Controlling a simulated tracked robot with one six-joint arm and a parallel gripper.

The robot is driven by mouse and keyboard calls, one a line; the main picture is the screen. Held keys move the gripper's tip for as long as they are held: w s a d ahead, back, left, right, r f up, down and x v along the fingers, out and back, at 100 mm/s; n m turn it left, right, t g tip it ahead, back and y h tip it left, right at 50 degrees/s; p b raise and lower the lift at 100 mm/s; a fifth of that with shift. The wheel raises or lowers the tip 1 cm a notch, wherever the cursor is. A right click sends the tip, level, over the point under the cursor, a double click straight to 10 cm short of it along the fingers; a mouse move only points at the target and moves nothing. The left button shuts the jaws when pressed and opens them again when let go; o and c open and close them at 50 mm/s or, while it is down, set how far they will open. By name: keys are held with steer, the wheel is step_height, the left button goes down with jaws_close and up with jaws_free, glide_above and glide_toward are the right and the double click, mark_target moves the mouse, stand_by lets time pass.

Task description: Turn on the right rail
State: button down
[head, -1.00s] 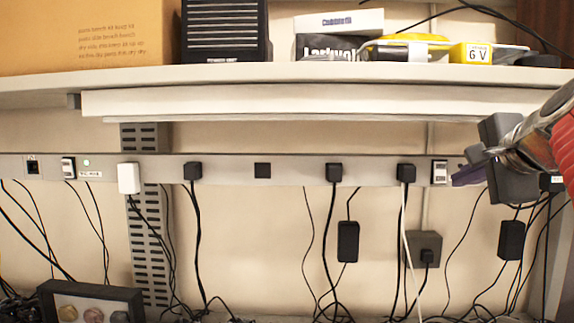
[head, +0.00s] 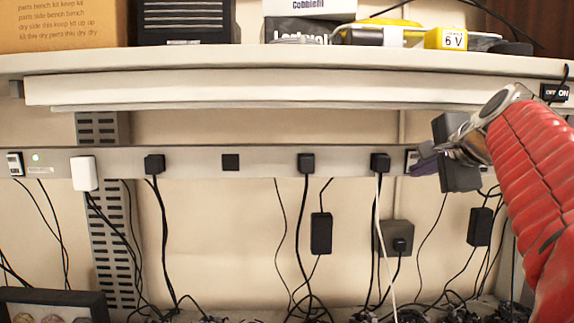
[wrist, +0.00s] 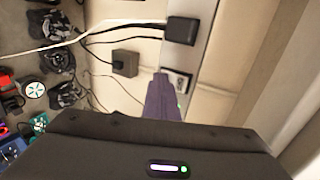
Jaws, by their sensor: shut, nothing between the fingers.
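A long grey power rail (head: 268,160) runs along the wall under the shelf. Towards its right is a white-framed rocker switch (head: 411,157), partly hidden by my gripper in the head view. The wrist view shows this switch (wrist: 177,79) just beyond my fingertips, with a small green glow (wrist: 181,106) beside them. My gripper (head: 416,167) is shut and empty, its purple fingers (wrist: 160,98) in front of the rail at the switch. I cannot tell whether they touch it. At the left, another rocker switch (head: 14,164) sits by a lit green lamp (head: 36,157).
Black plugs (head: 306,163) and a white plug (head: 84,173) sit in the rail, with cables hanging below. The shelf (head: 300,62) overhangs the rail. An OFF/ON switch (head: 555,93) is at the shelf's right. A grey wall box (head: 396,238) is below.

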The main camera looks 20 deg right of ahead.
steer(key=shift+r, duration=0.1)
steer(key=shift+r, duration=0.8)
steer(key=shift+f, duration=0.1)
